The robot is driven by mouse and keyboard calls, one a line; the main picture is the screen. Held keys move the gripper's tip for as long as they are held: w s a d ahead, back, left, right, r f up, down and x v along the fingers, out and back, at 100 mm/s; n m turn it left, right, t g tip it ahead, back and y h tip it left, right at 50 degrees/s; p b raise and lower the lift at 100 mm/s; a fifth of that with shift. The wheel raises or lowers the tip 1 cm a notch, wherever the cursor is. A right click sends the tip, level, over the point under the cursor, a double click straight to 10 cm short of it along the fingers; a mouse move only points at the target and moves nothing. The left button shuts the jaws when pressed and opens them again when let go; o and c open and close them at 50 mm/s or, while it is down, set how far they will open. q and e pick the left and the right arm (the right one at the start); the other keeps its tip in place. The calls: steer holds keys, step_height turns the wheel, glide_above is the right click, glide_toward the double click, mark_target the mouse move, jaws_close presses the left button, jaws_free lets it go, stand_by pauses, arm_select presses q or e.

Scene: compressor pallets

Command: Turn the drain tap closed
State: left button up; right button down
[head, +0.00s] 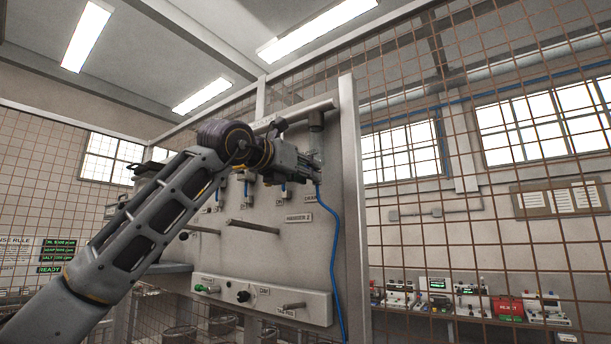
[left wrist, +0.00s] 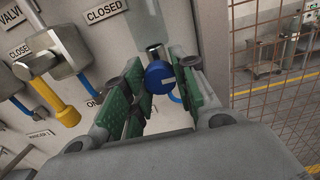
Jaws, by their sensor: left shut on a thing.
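The drain tap (left wrist: 160,77) is a round blue knob with a pale bar on its face. It sits below a greyish cylinder (left wrist: 148,25) on the panel, with a CLOSED label (left wrist: 104,12) above left. My left gripper (left wrist: 160,85) has its green-padded fingers on either side of the knob and is shut on it. In the head view my left gripper (head: 310,165) reaches the upper right of the panel, and it hides the knob there. My right gripper is in neither view.
The grey panel (head: 265,255) carries pegs and a lower control box (head: 260,300). A blue hose (head: 334,250) hangs down its right side. A yellow-handled valve (left wrist: 62,108) is left of the knob. Mesh fencing (head: 450,220) stands to the right.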

arm_select(q)
steer(key=shift+f, duration=0.1)
steer(key=o, duration=1)
steer(key=shift+c, duration=0.2)
steer(key=shift+o, duration=0.5)
steer(key=v, duration=1.2)
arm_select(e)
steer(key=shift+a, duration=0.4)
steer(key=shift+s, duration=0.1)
